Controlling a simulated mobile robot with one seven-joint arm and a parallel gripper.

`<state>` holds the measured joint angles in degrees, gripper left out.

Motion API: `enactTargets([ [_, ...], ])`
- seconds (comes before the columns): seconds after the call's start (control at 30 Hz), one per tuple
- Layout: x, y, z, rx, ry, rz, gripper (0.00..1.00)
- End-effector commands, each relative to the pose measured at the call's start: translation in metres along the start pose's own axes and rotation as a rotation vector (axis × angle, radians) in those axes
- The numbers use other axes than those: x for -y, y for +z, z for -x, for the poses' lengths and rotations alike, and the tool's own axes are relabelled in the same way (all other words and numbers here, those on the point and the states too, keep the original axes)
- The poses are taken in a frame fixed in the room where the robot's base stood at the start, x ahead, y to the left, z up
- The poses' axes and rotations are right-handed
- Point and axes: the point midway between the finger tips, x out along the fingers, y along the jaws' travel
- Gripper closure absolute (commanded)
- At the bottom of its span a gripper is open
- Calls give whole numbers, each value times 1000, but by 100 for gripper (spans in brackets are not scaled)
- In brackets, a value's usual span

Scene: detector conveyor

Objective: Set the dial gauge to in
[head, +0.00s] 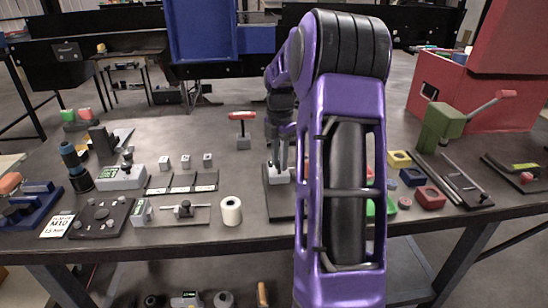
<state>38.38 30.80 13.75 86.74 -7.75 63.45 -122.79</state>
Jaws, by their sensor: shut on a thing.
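My gripper (282,165) points down at the middle of the table, left of my purple arm. Its fingers are shut on a small light-grey part (280,178) that stands on a dark base plate (280,208). This part may be the dial gauge, but its face and setting cannot be made out. My arm hides the right side of the plate. A grey box with a small green display (121,178) stands further left on the table, apart from my gripper.
A red-handled part (242,121) stands behind and left of my gripper. A white roll (231,211) sits near the front edge. Small blocks and plates (182,182) lie left. A green lever press (440,127), a red box (430,197) and a red housing (500,100) are right.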

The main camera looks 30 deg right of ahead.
Motion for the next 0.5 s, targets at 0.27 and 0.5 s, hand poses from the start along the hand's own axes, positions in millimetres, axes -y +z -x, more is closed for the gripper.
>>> enactTargets([
  [0.27,1,2,1,3,1,12,100],
  [0.5,1,2,1,4,1,11,61],
])
